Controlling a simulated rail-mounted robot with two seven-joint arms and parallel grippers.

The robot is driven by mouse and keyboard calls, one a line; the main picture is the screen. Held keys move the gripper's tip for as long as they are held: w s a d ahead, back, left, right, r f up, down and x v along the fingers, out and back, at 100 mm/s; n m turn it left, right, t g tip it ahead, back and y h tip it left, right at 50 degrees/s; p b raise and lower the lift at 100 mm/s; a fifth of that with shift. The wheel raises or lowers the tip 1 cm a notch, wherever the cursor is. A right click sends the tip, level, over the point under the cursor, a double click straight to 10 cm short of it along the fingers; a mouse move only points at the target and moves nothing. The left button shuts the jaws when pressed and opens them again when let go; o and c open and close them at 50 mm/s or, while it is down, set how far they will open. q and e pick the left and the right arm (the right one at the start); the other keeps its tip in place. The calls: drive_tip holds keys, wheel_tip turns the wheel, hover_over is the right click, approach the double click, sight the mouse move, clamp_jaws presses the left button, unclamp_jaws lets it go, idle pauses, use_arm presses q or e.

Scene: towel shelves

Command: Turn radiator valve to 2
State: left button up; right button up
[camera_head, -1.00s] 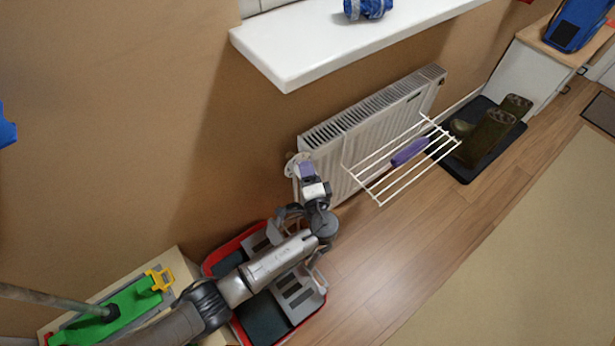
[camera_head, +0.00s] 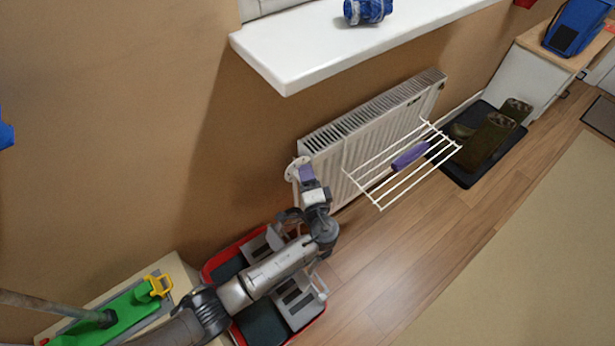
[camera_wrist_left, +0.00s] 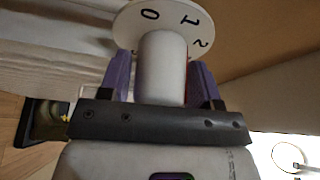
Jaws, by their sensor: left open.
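The radiator valve shows in the left wrist view as a white cylindrical knob (camera_wrist_left: 162,68) against a round white dial (camera_wrist_left: 150,17) marked 0, 1 and 2. A thin reddish line shows near the knob's right side, partly hidden by a finger. My left gripper (camera_wrist_left: 160,80) is open, with one purple finger on each side of the knob. I cannot tell whether the fingers touch it. In the head view, the dial's pale edge (camera_head: 291,170) shows at the radiator's left end, with my left gripper (camera_head: 307,173) over it. My right gripper is not in view.
The white radiator (camera_head: 375,115) hangs on the brown wall under a white sill (camera_head: 310,50). A white wire rack (camera_head: 372,190) juts out from it, with a purple object (camera_head: 410,156) at it. A red-rimmed tray (camera_head: 217,262) stands below my arm.

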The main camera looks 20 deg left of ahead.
use_arm(q)
drive_tip(key=p+v, duration=0.3)
drive_tip(key=v, duration=1)
drive_tip(key=shift+s+d, duration=0.15)
drive_tip(key=shift+s, duration=0.2)
drive_tip(key=shift+f, duration=0.1)
